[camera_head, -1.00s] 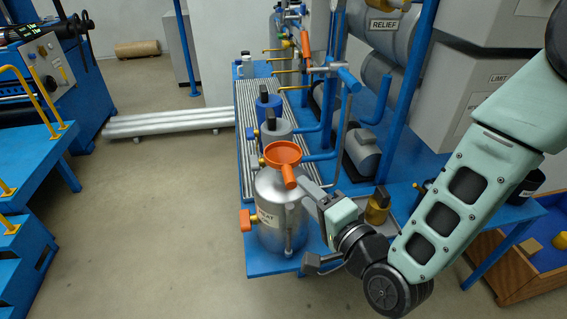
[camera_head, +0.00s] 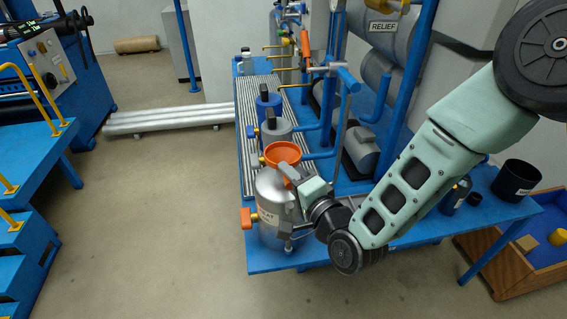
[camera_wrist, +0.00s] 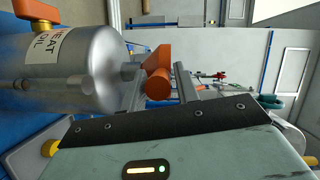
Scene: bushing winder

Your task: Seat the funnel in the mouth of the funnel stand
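The orange funnel (camera_head: 283,153) sits upright over the top of the silver heat-oil tank (camera_head: 268,190). In the wrist view, the funnel's handle (camera_wrist: 158,84) points toward the camera, and a grey neck joins the tank and funnel. My gripper (camera_head: 286,172) is at the handle from the front right; in the wrist view its fingers (camera_wrist: 160,85) lie on either side of the handle, seemingly with small gaps. I cannot identify the funnel stand for certain; a black labelled open cup (camera_head: 516,181) stands at the table's right end.
The blue table (camera_head: 262,262) carries pumps and pipes behind the tank. A dark bottle (camera_head: 455,195) and a small black cap (camera_head: 474,200) stand left of the cup. A wooden bin (camera_head: 505,270) is on the floor at right. Open floor lies left of the table.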

